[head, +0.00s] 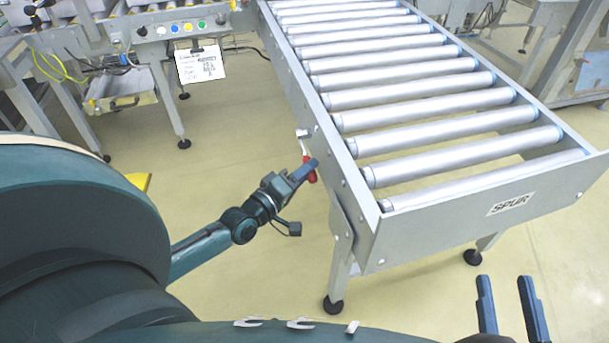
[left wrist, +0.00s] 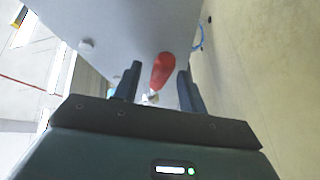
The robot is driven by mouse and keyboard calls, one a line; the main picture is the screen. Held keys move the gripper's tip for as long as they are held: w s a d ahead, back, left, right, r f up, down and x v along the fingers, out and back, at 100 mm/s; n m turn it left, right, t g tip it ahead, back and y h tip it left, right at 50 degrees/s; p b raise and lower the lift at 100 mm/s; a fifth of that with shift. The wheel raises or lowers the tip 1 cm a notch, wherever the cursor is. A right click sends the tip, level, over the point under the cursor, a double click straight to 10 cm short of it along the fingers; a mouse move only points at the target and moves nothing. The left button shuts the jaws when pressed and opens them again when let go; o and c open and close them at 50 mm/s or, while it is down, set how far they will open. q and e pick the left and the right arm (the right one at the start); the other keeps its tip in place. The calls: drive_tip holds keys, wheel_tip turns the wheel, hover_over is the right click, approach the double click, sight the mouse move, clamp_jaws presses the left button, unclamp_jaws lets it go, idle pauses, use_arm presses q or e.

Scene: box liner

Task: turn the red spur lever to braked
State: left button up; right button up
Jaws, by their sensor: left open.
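The red spur lever (head: 311,176) is on the left side of the roller conveyor labelled SPUR (head: 510,204), with a pale arm running up to a pivot on the side rail. My left gripper (head: 307,170) is at the lever, and its fingers partly cover the red grip in the head view. In the left wrist view the red grip (left wrist: 162,71) lies between the two open fingers of my left gripper (left wrist: 158,88), closer to the right finger. My right gripper (head: 508,300) is open and empty at the lower right, in front of the conveyor end.
The conveyor's side rail (head: 335,165) and front leg (head: 341,270) are close to my left gripper. A control panel with coloured buttons (head: 175,28) and a hanging white card (head: 199,65) are at the upper left. Bare floor (head: 240,130) lies left of the conveyor.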

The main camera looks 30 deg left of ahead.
use_arm(q)
drive_tip(key=shift+w, duration=0.1)
drive_tip(key=shift+c, duration=0.5)
clamp_jaws()
